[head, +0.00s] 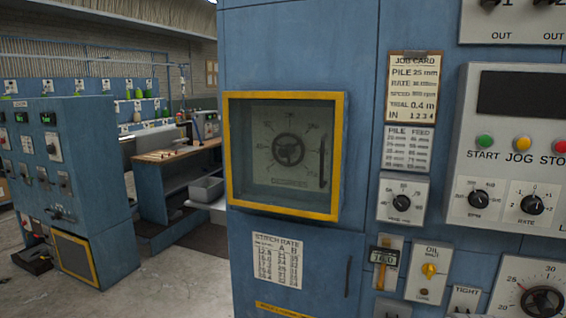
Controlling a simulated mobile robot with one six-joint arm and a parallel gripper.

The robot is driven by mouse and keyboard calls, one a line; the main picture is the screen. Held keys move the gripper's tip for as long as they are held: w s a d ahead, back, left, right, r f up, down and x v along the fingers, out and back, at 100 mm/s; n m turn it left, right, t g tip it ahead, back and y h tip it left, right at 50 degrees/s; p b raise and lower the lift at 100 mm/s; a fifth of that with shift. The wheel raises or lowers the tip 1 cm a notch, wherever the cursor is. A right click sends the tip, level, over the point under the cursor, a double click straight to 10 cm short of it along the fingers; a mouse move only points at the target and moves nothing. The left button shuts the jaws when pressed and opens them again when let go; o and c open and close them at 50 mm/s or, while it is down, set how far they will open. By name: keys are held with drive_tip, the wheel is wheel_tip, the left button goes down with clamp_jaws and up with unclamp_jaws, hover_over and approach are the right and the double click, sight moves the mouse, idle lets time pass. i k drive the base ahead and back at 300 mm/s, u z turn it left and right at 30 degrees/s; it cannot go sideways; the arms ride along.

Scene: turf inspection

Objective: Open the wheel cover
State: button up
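The wheel cover (228,165) is a yellow square frame with a clear pane, on the front of a blue machine cabinet. It looks closed. Behind the pane is a dark round handwheel (289,149) in the middle of a dial plate with marks around it. A dark upright bar, perhaps a handle (323,160), shows near the right side of the frame. Which side carries the hinges I cannot tell. My gripper is not in view.
Right of the cover are a job card (413,88), a small knob panel (403,202) and a grey start/jog panel (510,150). Below it is a stitch rate chart (278,262). A second blue machine (75,185) and a workbench (170,152) stand at left, with grey floor between.

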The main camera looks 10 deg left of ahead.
sight(338, 97)
drive_tip(key=u, duration=0.75)
drive_tip(key=k, duration=1.1)
drive_tip(key=z, duration=0.5)
drive_tip(key=i, duration=1.75)
drive_tip(key=u, duration=0.05)
